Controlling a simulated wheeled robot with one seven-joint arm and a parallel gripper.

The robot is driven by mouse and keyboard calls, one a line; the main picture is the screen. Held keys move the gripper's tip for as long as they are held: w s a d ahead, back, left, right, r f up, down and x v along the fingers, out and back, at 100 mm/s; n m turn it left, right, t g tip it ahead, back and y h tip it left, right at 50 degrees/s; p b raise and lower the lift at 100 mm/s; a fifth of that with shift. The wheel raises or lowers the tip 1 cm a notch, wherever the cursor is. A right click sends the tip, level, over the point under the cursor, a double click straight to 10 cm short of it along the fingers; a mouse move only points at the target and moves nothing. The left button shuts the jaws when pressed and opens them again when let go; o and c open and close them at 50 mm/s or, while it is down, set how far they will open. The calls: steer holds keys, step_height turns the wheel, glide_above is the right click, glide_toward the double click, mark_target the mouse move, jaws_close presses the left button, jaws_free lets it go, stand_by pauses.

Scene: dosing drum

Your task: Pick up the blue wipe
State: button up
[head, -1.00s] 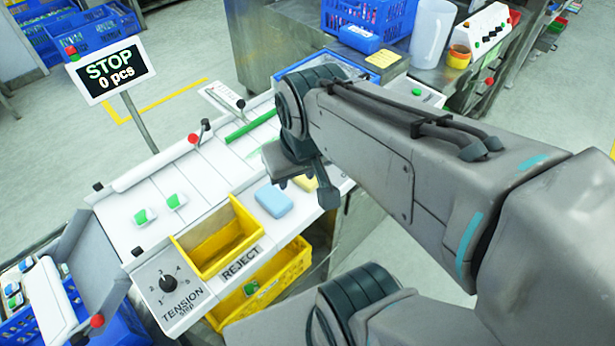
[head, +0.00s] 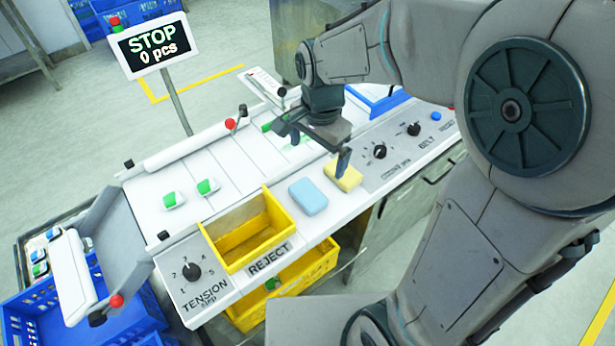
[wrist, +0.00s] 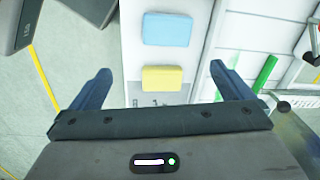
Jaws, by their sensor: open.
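The blue wipe (head: 308,197) is a light blue rounded block. It lies flat on the white front ledge of the machine, between the yellow reject bin and a yellow block (head: 343,175). In the wrist view the blue wipe (wrist: 167,29) is ahead of the fingers, beyond the yellow block (wrist: 162,78). My gripper (head: 318,142) is open and empty above the ledge, nearer the yellow block than the blue wipe. In the wrist view my gripper's fingers (wrist: 160,82) stand wide apart, one on each side of the yellow block.
The yellow reject bin (head: 244,236) stands left of the wipe. A control panel with knobs (head: 395,143) lies to the right. Small white-green pieces (head: 206,187) lie on the white deck behind. A STOP sign (head: 152,45) stands at the back left. A blue crate (head: 40,322) is front left.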

step_height(320, 180, down, 3)
steer(key=w+a+m, duration=0.2)
steer(key=a, duration=0.1)
glide_above(308, 193)
steer(key=shift+g, duration=0.3)
steer(key=f, duration=0.8)
steer(key=shift+a+f, duration=0.15)
steer(key=shift+a, duration=0.25)
steer(key=shift+d+f+p, duration=0.15)
steer(key=shift+d+f, duration=0.05)
steer(key=shift+f, duration=1.1)
steer(key=shift+d+f+p, duration=0.15)
steer(key=shift+d+f, duration=0.05)
steer(key=shift+f, duration=1.1)
steer(key=c, duration=0.8)
